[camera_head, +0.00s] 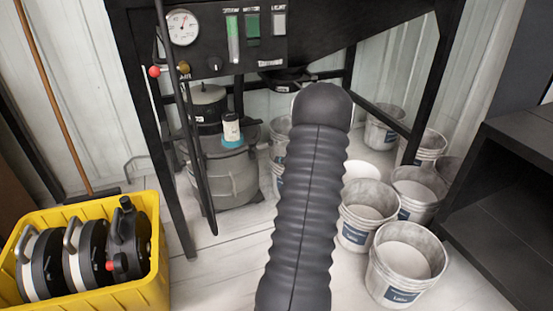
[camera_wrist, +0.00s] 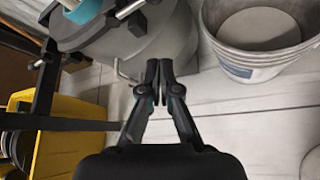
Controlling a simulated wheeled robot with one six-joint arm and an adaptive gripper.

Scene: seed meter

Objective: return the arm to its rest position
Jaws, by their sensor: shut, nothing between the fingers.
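My gripper (camera_wrist: 159,75) shows in the wrist view with its two fingertips together and nothing between them. It points toward the floor near the grey drum and a bucket, apart from both as far as I can tell. In the head view my dark ribbed arm (camera_head: 303,200) reaches forward up the middle of the picture. The gripper itself is hidden there behind the arm's rounded end.
A black frame with a gauge panel (camera_head: 213,60) stands ahead, with a grey drum (camera_head: 225,180) under it. A yellow crate (camera_head: 150,292) with black-and-white reels is at left. Several white buckets (camera_head: 405,262) stand at right, beside a dark shelf (camera_head: 500,200).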

